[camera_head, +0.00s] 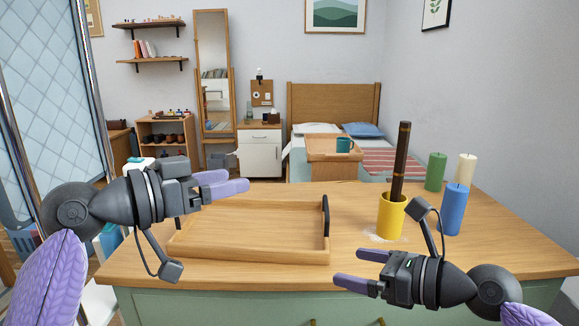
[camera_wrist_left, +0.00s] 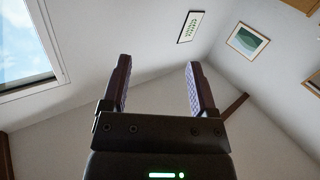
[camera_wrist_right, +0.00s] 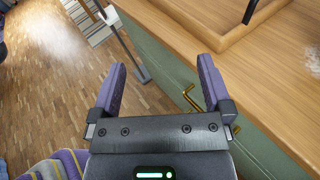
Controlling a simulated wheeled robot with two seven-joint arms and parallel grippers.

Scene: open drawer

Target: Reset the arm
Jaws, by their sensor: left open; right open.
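My left gripper (camera_head: 224,184) is open and empty in the head view, in the air above the left side of the wooden tray. In the left wrist view its two fingers (camera_wrist_left: 160,88) stand apart against the ceiling and wall. My right gripper (camera_head: 352,269) is open and empty in the head view, in front of the table's near edge. In the right wrist view its fingers (camera_wrist_right: 162,88) are apart, with the wood floor, the green cabinet front (camera_wrist_right: 172,75) and a brass handle (camera_wrist_right: 190,97) beyond. Neither gripper touches an object.
The wooden tray (camera_head: 250,256) lies on the table (camera_head: 460,262). Right of it stand a yellow cup (camera_head: 391,218) holding a dark stick (camera_head: 399,160), and blue (camera_head: 453,210), green (camera_head: 435,172) and cream (camera_head: 465,169) candles. My right forearm is close in front of the cup. The table's back middle is clear.

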